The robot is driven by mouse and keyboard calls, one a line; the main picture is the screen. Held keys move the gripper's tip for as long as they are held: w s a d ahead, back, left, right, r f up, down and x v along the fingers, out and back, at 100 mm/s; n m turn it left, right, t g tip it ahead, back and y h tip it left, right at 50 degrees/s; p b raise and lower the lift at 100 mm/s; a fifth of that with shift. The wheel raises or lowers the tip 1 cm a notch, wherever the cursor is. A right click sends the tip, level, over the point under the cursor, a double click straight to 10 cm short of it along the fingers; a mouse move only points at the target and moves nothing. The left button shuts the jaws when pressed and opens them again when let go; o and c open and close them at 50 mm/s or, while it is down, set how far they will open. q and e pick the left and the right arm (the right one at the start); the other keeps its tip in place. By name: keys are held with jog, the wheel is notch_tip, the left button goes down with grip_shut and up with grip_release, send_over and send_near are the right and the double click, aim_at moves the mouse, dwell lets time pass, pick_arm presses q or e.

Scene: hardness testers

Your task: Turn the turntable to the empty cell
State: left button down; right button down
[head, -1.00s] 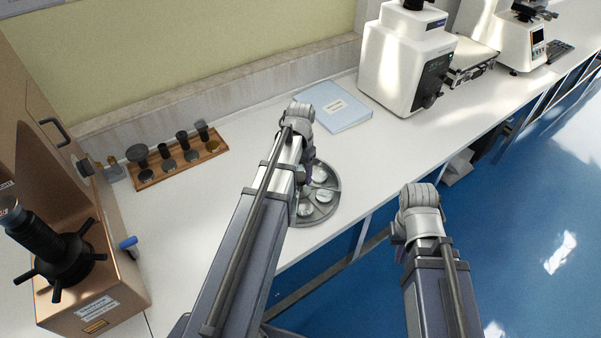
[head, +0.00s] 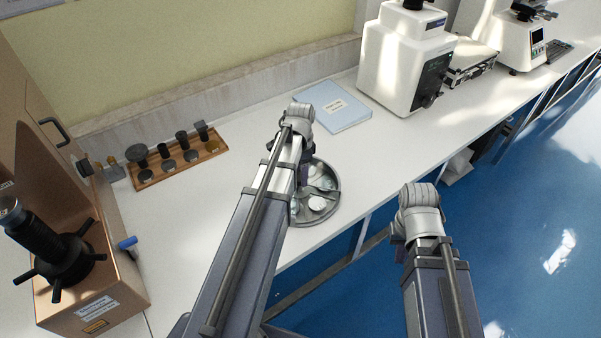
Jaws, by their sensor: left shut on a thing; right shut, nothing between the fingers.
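The round grey turntable (head: 334,205) lies flat on the white bench near its front edge. A pale disc (head: 317,203) shows in its front cell, and another cell behind it looks greyer, its contents unclear. My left gripper (head: 303,178) points down at the turntable and is shut on part of it. My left arm hides the turntable's left side and the exact grip. My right gripper (head: 402,238) is shut and empty, off the bench's front edge above the blue floor. It is mostly hidden by its own arm.
A blue booklet (head: 335,107) lies behind the turntable. A wooden rack (head: 178,166) with dark cylindrical parts stands at the back left. A brown tester (head: 100,285) fills the left side. A white tester (head: 400,60) stands at the back right. The bench right of the turntable is clear.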

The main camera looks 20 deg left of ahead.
aim_at(300, 177)
pick_arm(q)
jog(key=shift+m, duration=3.4)
jog(key=shift+s+m, duration=0.1)
jog(key=shift+m, duration=3.1)
jog(key=shift+c, duration=0.9)
grip_release()
notch_tip(300, 177, up, 8)
jog(key=p, duration=0.8)
jog(key=shift+f, duration=0.1)
